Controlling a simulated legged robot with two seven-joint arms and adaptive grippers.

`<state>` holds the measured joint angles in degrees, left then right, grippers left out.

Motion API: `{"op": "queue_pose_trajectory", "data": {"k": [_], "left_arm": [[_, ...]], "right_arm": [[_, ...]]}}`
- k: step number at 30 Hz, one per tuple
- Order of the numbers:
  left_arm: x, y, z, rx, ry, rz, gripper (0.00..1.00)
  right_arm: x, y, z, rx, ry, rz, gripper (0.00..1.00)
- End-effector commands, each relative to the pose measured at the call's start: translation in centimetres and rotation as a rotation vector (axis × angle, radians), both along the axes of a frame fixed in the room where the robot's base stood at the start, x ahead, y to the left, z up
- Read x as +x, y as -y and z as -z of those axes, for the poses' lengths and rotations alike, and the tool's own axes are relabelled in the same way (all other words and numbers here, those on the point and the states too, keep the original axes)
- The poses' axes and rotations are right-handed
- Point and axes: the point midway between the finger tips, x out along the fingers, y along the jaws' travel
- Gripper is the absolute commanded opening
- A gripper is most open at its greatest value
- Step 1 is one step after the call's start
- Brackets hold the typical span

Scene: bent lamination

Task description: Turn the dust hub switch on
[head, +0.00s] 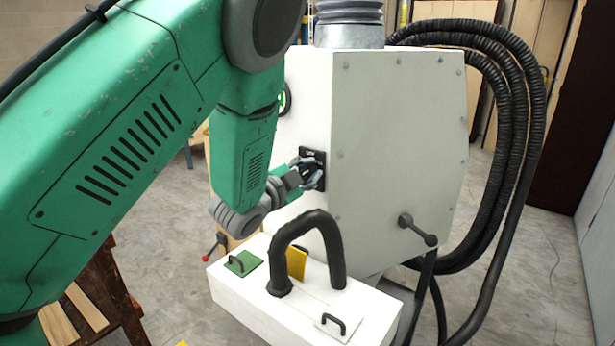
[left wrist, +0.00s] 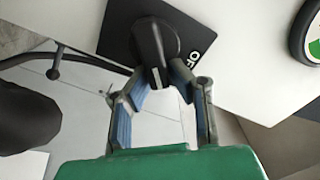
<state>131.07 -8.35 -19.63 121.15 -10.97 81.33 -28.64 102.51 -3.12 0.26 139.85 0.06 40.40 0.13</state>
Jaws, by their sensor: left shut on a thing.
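The dust hub (head: 398,150) is a large off-white cabinet in the middle of the head view. Its switch is a black rotary knob on a black square plate (head: 312,168) on the cabinet's left face; my gripper hides much of it there. In the left wrist view the knob (left wrist: 155,48) stands out from its plate (left wrist: 118,30), which bears white lettering. My left gripper (head: 308,176) is at the switch. In the left wrist view its two blue-padded fingers (left wrist: 162,84) are closed around the knob, one on each side. My right gripper is not in view.
A round gauge with a green part (left wrist: 312,45) sits near the switch. Below, a white box (head: 240,293) carries a thick black bent pipe (head: 322,225). A black lever (head: 418,230) juts from the front face. Thick black hoses (head: 520,130) hang at the right.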

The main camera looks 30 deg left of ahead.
Motion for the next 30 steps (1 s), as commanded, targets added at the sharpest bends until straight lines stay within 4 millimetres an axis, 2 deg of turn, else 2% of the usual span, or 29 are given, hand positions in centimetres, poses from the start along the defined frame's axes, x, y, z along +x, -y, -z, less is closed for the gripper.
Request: {"op": "queue_pose_trajectory", "data": {"k": [10, 27, 28, 29, 30], "left_arm": [[0.3, 0.5, -0.1, 0.15, 0.026, 0.006, 0.0], [0.3, 0.4, -0.1, 0.179, 0.027, 0.006, 0.0], [0.3, 0.4, -0.1, 0.179, 0.027, 0.006, 0.23], [0.3, 0.4, -0.1, 0.179, 0.027, 0.006, 0.34], [0.3, 0.5, -0.1, 0.179, 0.027, 0.006, 0.36]], "right_arm": [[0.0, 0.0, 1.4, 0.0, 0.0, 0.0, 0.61], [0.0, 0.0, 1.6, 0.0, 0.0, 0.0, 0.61], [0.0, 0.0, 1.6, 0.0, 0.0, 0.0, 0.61], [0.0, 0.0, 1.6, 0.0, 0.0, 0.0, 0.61], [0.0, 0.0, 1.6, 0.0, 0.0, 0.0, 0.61]]}}
